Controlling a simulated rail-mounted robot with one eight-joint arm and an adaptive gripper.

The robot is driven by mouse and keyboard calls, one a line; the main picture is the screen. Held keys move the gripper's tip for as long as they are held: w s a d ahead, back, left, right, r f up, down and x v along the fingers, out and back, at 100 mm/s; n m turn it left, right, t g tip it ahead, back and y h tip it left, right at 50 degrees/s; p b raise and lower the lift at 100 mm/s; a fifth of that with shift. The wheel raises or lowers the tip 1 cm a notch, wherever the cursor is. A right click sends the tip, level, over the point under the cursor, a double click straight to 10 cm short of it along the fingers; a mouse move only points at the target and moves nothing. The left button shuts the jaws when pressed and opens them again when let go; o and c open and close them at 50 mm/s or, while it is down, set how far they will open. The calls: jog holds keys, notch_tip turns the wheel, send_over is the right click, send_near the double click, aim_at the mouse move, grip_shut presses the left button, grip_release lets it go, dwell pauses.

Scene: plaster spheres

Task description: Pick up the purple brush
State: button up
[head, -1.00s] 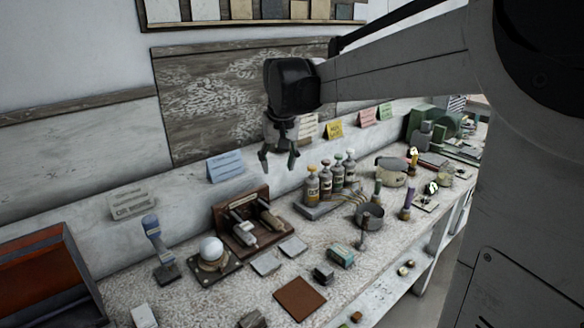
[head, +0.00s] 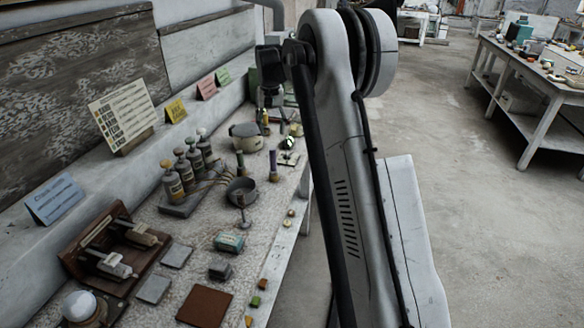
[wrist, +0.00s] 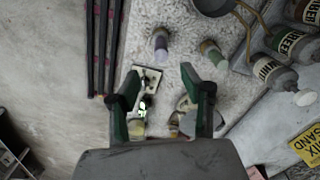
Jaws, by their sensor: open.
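The purple brush (head: 273,165) stands upright on the speckled bench, near its front edge in the head view. In the wrist view the purple brush (wrist: 161,44) shows end-on, just beyond the fingertips and apart from them. My gripper (wrist: 160,72) is open, with its two green-and-black fingers spread and nothing held. In the head view my gripper (head: 271,98) hangs above the bench, farther along than the brush, and is partly hard to make out against the dark things behind.
A green-topped brush (head: 240,161) stands left of the purple one. A grey bowl (head: 240,191) sits nearer, with several bottles (head: 186,171) beside it. A cream pot (head: 246,137) stands behind. Floor right of the bench is open.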

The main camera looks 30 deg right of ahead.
aim_at(274, 170)
notch_tip(274, 170, down, 14)
jog(key=shift+a+r+p, duration=0.1)
jog(key=shift+r+p, duration=0.05)
jog(key=shift+p, duration=0.45)
jog(key=shift+c, duration=0.5)
grip_shut()
